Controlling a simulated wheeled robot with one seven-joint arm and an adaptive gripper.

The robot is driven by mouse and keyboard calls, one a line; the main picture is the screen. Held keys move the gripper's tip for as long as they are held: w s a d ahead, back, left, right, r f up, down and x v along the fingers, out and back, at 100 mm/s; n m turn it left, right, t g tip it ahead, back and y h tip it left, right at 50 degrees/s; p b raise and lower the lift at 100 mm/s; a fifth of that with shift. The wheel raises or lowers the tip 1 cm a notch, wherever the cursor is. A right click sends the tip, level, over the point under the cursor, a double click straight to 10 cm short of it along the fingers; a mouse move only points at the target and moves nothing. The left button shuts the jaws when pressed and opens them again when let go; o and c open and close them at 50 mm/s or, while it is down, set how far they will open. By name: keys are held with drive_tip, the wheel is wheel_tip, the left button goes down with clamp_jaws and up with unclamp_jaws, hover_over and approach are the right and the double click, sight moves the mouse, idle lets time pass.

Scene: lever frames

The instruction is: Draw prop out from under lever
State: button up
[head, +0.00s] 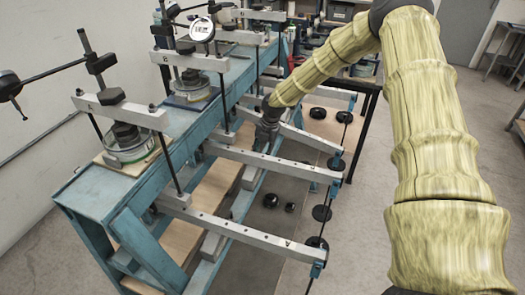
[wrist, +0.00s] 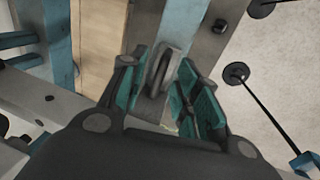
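My gripper (head: 267,128) is low among the levers in the head view, beside the blue bench. In the wrist view its two teal-padded fingers (wrist: 165,90) are spread apart. A grey rounded piece (wrist: 163,72) shows between them; it may be the prop, but I cannot tell for sure. I see no clear grip on it. Long grey levers run out from the bench: the near one marked A (head: 245,230), a middle one (head: 270,166) and a farther one (head: 310,138) close to my gripper. In the head view my gripper hides what is between its fingers.
The blue bench (head: 95,195) carries round cells and upright rods. Black disc weights (head: 322,213) hang on rods at the lever ends. Loose black weights (head: 270,201) lie below. A wooden shelf board (head: 195,210) lies low in the frame. Open floor shows at right.

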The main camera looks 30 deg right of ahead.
drive_tip(key=shift+a+f, duration=0.1)
drive_tip(key=shift+f, duration=0.15)
drive_tip(key=shift+d+f, duration=0.2)
drive_tip(key=shift+f, duration=0.05)
drive_tip(key=shift+a, duration=0.1)
clamp_jaws()
drive_tip(key=shift+w+d, duration=0.15)
drive_tip(key=shift+d, duration=0.05)
drive_tip(key=w+d+b, duration=0.2)
drive_tip(key=w+d, duration=0.1)
drive_tip(key=w+d+b, duration=0.2)
drive_tip(key=w+d, duration=0.1)
drive_tip(key=shift+d+f+b, duration=0.15)
drive_tip(key=shift+d+b, duration=0.2)
drive_tip(key=shift+w+d+r, duration=0.25)
drive_tip(key=shift+d+r, duration=0.05)
drive_tip(key=shift+d, duration=0.05)
